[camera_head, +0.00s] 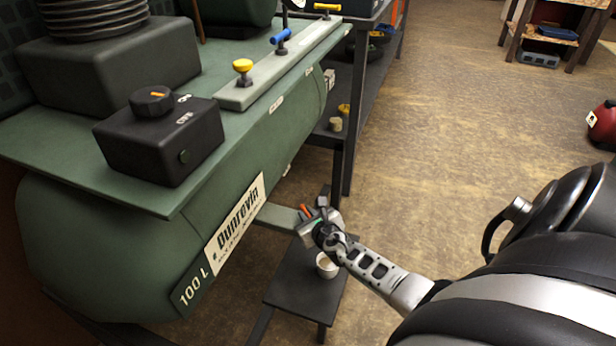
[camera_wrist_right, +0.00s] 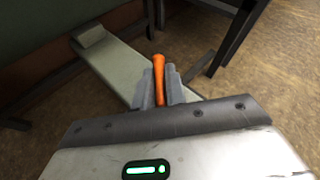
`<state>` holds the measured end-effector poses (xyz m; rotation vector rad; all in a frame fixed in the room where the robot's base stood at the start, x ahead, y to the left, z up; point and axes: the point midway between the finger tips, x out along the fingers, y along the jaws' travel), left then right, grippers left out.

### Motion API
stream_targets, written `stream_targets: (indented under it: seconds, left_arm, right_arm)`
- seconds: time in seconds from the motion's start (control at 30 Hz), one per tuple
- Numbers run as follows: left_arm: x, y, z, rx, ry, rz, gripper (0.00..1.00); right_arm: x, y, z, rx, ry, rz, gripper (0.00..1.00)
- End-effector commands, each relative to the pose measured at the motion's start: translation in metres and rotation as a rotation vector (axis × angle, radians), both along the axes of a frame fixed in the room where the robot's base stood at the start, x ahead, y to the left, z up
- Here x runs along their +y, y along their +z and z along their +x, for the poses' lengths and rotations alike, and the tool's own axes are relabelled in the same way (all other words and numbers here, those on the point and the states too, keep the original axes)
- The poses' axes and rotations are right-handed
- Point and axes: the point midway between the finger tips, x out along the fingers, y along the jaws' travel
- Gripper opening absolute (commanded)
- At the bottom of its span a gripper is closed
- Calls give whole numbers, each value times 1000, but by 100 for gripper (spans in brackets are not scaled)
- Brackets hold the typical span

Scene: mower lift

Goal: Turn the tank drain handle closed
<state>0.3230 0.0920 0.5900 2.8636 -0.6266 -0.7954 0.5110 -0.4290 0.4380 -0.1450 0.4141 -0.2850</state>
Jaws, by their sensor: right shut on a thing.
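The drain handle is a slim orange lever. In the right wrist view the orange handle (camera_wrist_right: 159,82) stands between the two grey fingers of my right gripper (camera_wrist_right: 160,88), which are shut on it. In the head view the orange handle (camera_head: 305,211) shows as a small bit at my right gripper (camera_head: 312,222), beside the lower right of the green tank (camera_head: 120,260). The valve body under the handle is hidden by the gripper. My left gripper is not in view.
A dark low stand (camera_head: 285,287) with a white cup (camera_head: 326,266) is below the gripper. A pale green bar (camera_wrist_right: 120,68) runs behind the fingers. A black box with a knob (camera_head: 160,140) sits on the tank's top plate.

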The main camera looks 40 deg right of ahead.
Motion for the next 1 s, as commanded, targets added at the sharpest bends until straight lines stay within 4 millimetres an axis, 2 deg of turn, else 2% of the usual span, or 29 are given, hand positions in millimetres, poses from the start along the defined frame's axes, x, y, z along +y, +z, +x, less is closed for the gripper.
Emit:
stream_targets:
  seconds: [0.17, 0.3, 0.57, 0.8, 1.0]
  left_arm:
    - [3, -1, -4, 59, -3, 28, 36]
    - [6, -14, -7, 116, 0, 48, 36]
    - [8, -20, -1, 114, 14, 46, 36]
    - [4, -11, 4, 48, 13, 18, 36]
    - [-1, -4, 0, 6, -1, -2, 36]
  right_arm:
    - [1, 3, 0, 4, -117, 2, 0]
    - [2, 1, 0, 4, -250, 2, 0]
    - [3, -3, 1, 3, -492, 4, 0]
    - [2, -4, 1, 2, -676, 1, 0]
    - [2, -4, 1, 3, -782, 0, 0]
